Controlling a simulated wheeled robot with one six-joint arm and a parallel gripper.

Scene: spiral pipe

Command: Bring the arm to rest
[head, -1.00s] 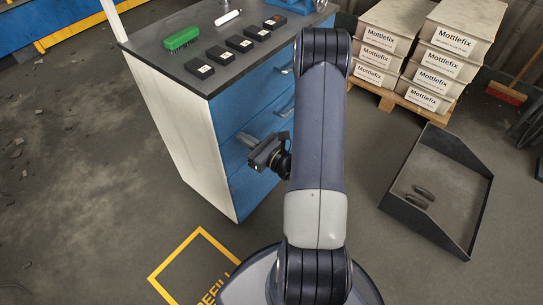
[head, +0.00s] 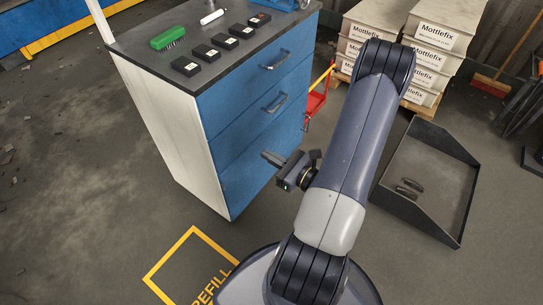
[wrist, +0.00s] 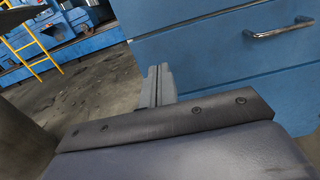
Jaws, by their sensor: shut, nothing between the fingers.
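My gripper (head: 272,159) is at the middle of the head view, in front of the blue drawer cabinet (head: 262,125) and apart from it as far as I can see. Its two fingers lie together and hold nothing. In the wrist view my gripper (wrist: 158,84) points toward the blue drawer fronts (wrist: 220,55), its fingers closed side by side. My arm leans up and to the right in the head view, its elbow in front of the stacked boxes.
A dark open tray (head: 440,175) with two dark pieces lies at right. Mottlefix boxes (head: 433,36) are stacked behind. Floor around the yellow marking (head: 190,262) is clear.

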